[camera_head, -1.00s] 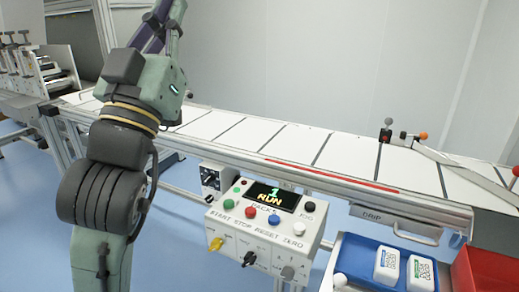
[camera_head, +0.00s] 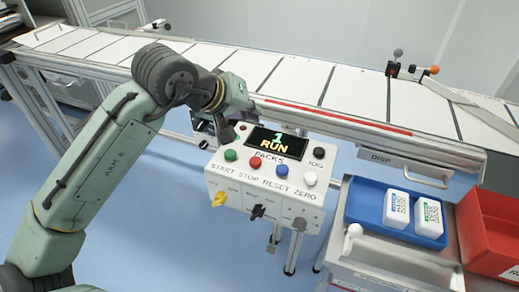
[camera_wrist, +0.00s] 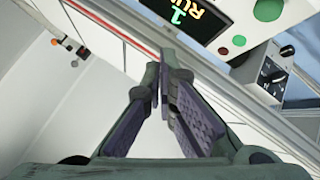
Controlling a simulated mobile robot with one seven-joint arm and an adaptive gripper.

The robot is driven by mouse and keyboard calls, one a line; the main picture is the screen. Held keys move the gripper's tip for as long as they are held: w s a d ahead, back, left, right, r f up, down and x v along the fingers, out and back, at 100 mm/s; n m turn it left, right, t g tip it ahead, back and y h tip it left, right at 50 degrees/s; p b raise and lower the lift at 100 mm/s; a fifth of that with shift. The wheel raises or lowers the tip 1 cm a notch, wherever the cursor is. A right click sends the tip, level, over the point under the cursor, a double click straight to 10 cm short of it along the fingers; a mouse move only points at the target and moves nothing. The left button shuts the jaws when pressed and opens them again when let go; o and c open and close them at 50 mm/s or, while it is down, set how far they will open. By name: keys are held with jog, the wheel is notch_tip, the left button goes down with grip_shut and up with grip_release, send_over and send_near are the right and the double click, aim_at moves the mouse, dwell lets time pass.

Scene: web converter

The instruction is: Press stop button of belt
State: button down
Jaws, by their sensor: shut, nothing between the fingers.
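The control box (camera_head: 240,190) has a screen (camera_head: 278,142) reading "1 RUN" over PACKS. Its red button (camera_head: 255,162), above the STOP label, sits between the green START button (camera_head: 230,155) and the blue RESET button (camera_head: 282,171). The STOP button is not visible there.
The belt (camera_head: 300,80) runs behind the box, with a rail (camera_head: 340,122) along its front. A blue tray (camera_head: 372,205) with two white packs and a red bin (camera_head: 490,230) stand at the right. A white ball-topped lever (camera_head: 355,230) stands before the tray.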

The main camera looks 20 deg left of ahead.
aim_at(253, 159)
jog(key=shift+s+a+f, duration=0.1)
jog(key=shift+s+f, duration=0.1)
jog(key=shift+f, duration=0.35)
notch_tip(253, 159, down, 9)
jog(key=b, duration=0.7)
jog(key=shift+r, duration=0.15)
dwell(1.0)
jog(key=shift+f, duration=0.4)
jog(key=shift+f+b, duration=0.65)
dwell(0.8)
jog(key=shift+r, duration=0.15)
jog(key=shift+r+p, duration=0.85)
jog(key=shift+r, duration=0.05)
